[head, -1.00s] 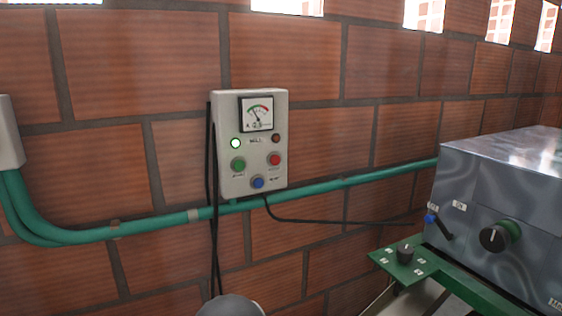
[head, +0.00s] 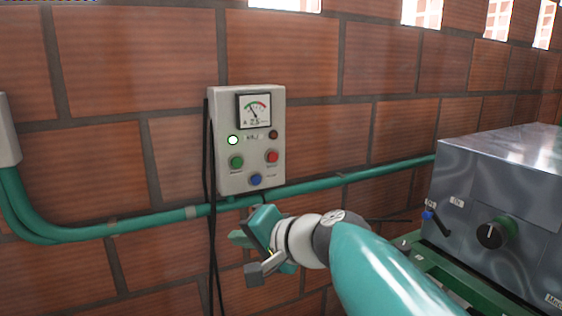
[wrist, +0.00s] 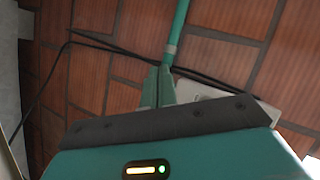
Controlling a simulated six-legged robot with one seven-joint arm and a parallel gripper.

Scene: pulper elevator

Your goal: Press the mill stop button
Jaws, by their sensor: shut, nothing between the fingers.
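A pale grey control box (head: 226,182) is mounted on the brick wall in the head view. On it, a red button (head: 272,156) is at the lower right, a green button (head: 236,162) at the lower left and a blue button (head: 256,180) at the bottom. Their labels are too small to read surely. My gripper (head: 237,238) is below the box, its fingers pointing left, apart from the buttons. In the wrist view its teal fingers (wrist: 157,78) are together and empty. A pale box edge shows behind them; the buttons are hidden there.
The box also carries a needle gauge (head: 254,110), a lit whitish-green lamp (head: 233,140) and a dark red lamp (head: 273,134). A green conduit (head: 160,222) runs along the wall below, with black cables hanging at the left. A metal machine (head: 500,190) stands at the right.

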